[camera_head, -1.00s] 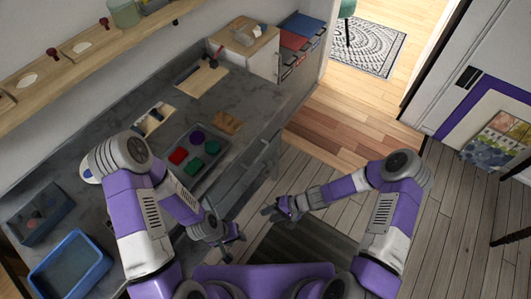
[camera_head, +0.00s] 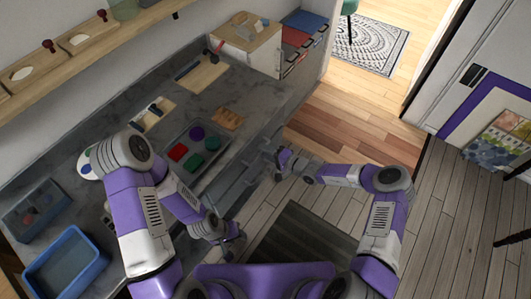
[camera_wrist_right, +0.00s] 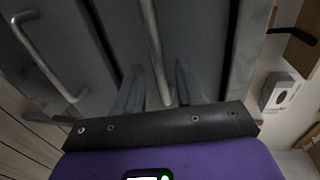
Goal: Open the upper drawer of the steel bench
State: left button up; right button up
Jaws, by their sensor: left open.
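The steel bench (camera_head: 262,108) runs along the wall with its drawer fronts facing my arms. In the right wrist view, the upper drawer's bar handle (camera_wrist_right: 152,40) runs between the two fingers of my right gripper (camera_wrist_right: 158,88). The fingers stand apart, one on each side of the bar, so that gripper looks open around it. A lower drawer handle (camera_wrist_right: 42,58) shows at the left. In the head view my right gripper (camera_head: 272,160) is at the bench front. My left gripper (camera_head: 234,240) is open and empty, low in front of the bench.
A grey tray (camera_head: 213,165) with red, green and purple pieces sits on the bench top. A blue bin (camera_head: 65,265) and a dark box (camera_head: 35,210) are at the left. A dark mat (camera_head: 300,240) lies on the floor. The floor to the right is open.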

jog(key=shift+w+a, duration=0.15)
jog(key=shift+a, duration=0.1)
grip_shut()
dwell(0.3)
